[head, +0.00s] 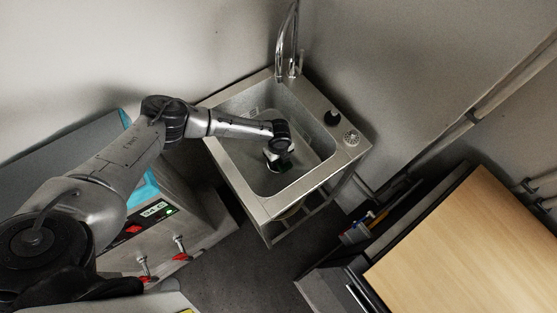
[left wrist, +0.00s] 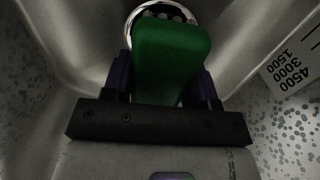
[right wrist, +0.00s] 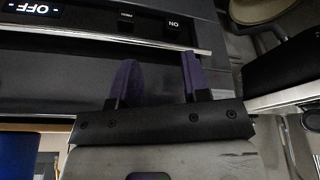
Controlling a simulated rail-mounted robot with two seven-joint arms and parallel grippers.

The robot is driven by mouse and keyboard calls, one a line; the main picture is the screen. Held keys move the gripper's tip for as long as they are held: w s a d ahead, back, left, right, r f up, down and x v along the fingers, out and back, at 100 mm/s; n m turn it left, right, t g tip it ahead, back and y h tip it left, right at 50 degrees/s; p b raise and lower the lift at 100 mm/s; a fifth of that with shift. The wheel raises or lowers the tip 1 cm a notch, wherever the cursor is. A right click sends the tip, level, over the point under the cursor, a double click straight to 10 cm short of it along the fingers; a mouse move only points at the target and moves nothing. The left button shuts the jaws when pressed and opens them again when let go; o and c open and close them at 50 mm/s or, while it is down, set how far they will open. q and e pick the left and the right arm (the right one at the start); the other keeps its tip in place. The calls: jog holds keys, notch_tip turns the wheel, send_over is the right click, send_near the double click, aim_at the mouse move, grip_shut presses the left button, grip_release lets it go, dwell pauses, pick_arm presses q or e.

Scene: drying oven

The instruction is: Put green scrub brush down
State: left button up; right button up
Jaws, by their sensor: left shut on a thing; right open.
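The green scrub brush (left wrist: 170,55) fills the space between the fingers of my left gripper (left wrist: 165,85) in the left wrist view. My left gripper is shut on it. In the head view the left arm reaches into the sink (head: 232,168), and the left gripper (head: 277,160) is low inside the basin; the brush shows only as a small dark green patch there. Whether the brush touches the basin floor cannot be told. My right gripper (right wrist: 158,80) is open and empty in the right wrist view, in front of a dark panel.
A faucet (head: 289,45) stands at the sink's back corner. A dark round item (head: 332,117) and a round strainer-like item (head: 351,138) sit on the right rim. In the left wrist view a white piece with printed numbers (left wrist: 290,65) lies close by at right. A wooden-topped cabinet (head: 480,235) stands at right.

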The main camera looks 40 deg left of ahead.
pick_arm(q)
notch_tip(320, 180, down, 2)
jog(key=shift+f, duration=0.2)
jog(key=shift+b, duration=0.3)
jog(key=shift+f, duration=0.2)
jog(key=o, duration=0.8)
jog(key=shift+r, duration=0.1)
